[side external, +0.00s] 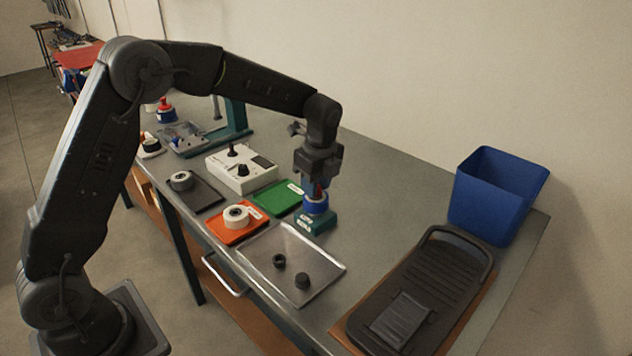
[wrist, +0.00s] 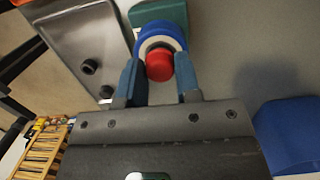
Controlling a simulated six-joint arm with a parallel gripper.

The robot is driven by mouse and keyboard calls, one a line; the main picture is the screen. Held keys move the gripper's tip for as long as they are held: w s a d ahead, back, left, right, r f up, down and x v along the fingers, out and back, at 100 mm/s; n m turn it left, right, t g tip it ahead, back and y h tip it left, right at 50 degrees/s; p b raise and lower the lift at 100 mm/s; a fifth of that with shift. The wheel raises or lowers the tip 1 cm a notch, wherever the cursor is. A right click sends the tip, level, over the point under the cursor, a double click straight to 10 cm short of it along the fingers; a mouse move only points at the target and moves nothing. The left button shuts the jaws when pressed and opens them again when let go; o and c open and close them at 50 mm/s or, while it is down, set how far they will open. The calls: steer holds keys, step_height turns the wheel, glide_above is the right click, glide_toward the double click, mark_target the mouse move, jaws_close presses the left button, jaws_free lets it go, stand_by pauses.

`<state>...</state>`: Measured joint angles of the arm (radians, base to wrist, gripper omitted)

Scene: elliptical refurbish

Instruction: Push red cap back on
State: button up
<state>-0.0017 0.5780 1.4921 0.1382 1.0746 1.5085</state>
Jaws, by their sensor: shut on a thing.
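The red cap (wrist: 159,67) sits between the two fingers of my gripper (side external: 318,189), which is shut on it. In the wrist view the cap lies in front of a round part with a blue rim and white inner ring (wrist: 161,40). In the side view this blue and white part (side external: 316,205) stands on a teal block (side external: 315,224), directly below my gripper. The fingers hide most of the cap in the side view, and I cannot tell whether the cap is seated on the part.
A metal tray (side external: 262,262) with two dark knobs lies in front. A green pad (side external: 277,197), an orange pad (side external: 230,232) with a white roll, and a white control box (side external: 240,172) stand left. A blue bin (side external: 492,195) and black case (side external: 420,290) are right.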

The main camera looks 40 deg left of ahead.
steer(key=shift+f, duration=0.4)
stand_by(0.3)
steer(key=o, duration=1)
steer(key=r, duration=0.4)
steer(key=d+r, duration=0.1)
steer(key=r, duration=0.8)
steer(key=shift+d+r, duration=0.35)
steer(key=shift+d, duration=0.05)
